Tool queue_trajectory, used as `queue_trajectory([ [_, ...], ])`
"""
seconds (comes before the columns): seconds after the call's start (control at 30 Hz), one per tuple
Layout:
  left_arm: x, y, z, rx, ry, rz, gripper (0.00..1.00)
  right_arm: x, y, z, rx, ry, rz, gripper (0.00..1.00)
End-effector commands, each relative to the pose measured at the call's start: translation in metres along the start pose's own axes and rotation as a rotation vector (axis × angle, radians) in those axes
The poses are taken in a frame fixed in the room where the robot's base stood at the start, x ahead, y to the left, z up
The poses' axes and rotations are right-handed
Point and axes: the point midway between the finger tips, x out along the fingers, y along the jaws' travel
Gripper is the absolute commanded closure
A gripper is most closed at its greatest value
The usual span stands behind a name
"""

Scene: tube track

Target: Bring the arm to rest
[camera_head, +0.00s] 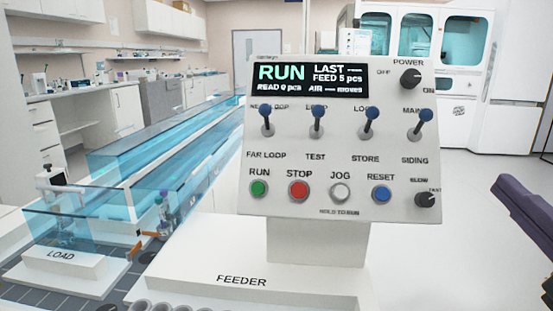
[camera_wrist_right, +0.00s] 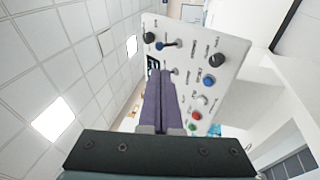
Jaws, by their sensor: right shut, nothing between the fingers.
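My right gripper (camera_head: 525,215) shows at the right edge of the head view as dark purple fingers, apart from the control panel (camera_head: 340,240). In the right wrist view my right gripper (camera_wrist_right: 160,75) has its two purple fingers side by side and shut, with nothing between them. The panel also shows turned sideways in that view (camera_wrist_right: 225,30), beyond the fingertips. My left gripper is in neither view.
The panel's display (camera_head: 310,80) reads RUN. Its blue-tipped levers point up. Below are green (camera_head: 259,188), red (camera_head: 299,190), white (camera_head: 340,191) and blue (camera_head: 381,194) buttons. Blue transparent track (camera_head: 150,140) runs behind left. A LOAD block (camera_head: 62,258) stands front left. Floor at right is clear.

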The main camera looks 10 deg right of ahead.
Motion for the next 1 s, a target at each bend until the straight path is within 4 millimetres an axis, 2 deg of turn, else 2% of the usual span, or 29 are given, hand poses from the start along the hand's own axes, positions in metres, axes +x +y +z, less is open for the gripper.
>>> queue_trajectory([
  [0.03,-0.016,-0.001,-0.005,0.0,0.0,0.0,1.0,0.005,0.009,-0.002,0.064,-0.017,-0.058,1.0],
  [0.13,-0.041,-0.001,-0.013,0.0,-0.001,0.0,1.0,0.005,0.008,-0.007,0.258,-0.089,-0.24,1.0],
  [0.27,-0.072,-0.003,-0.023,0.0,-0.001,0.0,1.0,-0.013,0.004,-0.023,0.542,-0.239,-0.515,1.0],
  [0.4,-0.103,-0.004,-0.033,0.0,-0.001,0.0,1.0,-0.055,0.006,-0.046,0.798,-0.45,-0.795,1.0],
  [0.53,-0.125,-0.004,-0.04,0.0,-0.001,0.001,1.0,-0.101,0.02,-0.067,0.954,-0.66,-1.009,1.0],
  [0.67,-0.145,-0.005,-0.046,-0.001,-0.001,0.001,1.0,-0.147,0.044,-0.084,1.042,-0.87,-1.181,1.0],
  [0.77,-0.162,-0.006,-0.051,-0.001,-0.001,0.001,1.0,-0.18,0.071,-0.094,1.07,-1.03,-1.288,1.0],
  [0.8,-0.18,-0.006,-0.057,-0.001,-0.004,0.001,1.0,-0.172,0.088,-0.093,1.07,-1.02,-1.277,1.0],
  [1.0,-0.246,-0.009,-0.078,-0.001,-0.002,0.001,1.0,-0.153,0.153,-0.095,1.068,-1.018,-1.276,1.0],
])
